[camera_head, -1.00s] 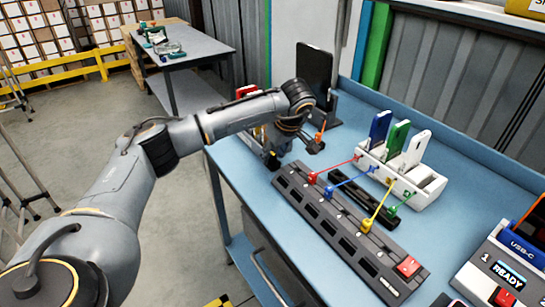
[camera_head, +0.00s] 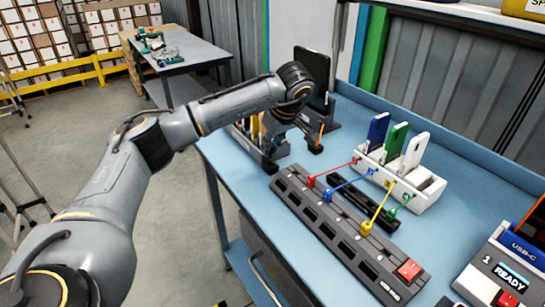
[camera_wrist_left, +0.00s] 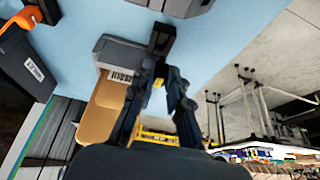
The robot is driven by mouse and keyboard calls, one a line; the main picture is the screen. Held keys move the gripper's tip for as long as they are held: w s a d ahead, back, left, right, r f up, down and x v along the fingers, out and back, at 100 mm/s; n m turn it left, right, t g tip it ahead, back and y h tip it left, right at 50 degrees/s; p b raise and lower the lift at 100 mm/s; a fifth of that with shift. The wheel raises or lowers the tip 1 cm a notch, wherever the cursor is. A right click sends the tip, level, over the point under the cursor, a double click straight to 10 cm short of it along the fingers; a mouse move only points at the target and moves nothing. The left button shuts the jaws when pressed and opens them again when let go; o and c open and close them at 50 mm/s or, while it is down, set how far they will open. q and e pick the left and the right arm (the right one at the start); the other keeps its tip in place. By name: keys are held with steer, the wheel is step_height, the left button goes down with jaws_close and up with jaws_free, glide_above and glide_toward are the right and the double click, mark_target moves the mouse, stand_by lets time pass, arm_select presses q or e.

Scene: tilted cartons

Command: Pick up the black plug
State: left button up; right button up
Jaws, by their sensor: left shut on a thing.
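In the head view my left gripper (camera_head: 272,157) is low over the back left of the blue bench, beside a grey holder (camera_head: 243,133); the wrist hides much of the fingers. In the left wrist view its two dark fingers (camera_wrist_left: 163,60) converge on a small black block, which seems to be the black plug (camera_wrist_left: 161,39). The plug is at the fingertips, next to the barcoded end of a grey box (camera_wrist_left: 123,55). I cannot tell whether the plug touches the bench. My right gripper is not in view.
A dark power strip (camera_head: 335,230) with a red switch lies in front. Coloured cords lead toward a white rack (camera_head: 425,190) holding upright devices. A dark phone stand (camera_head: 313,70) is close behind the wrist. A USB-C tester (camera_head: 505,265) stands at the right.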

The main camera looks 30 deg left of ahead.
arm_select(q)
steer(key=s+r, duration=0.9)
steer(key=s, duration=0.4)
steer(key=shift+s+p, duration=0.3)
steer(key=shift+a+r, duration=0.1)
steer(key=shift+r, duration=0.15)
steer(key=shift+r+p, duration=0.55)
steer(key=shift+p, duration=0.35)
step_height(320, 180, up, 3)
steer(key=p, duration=0.3)
steer(key=shift+f, duration=0.1)
steer(key=shift+w, duration=0.1)
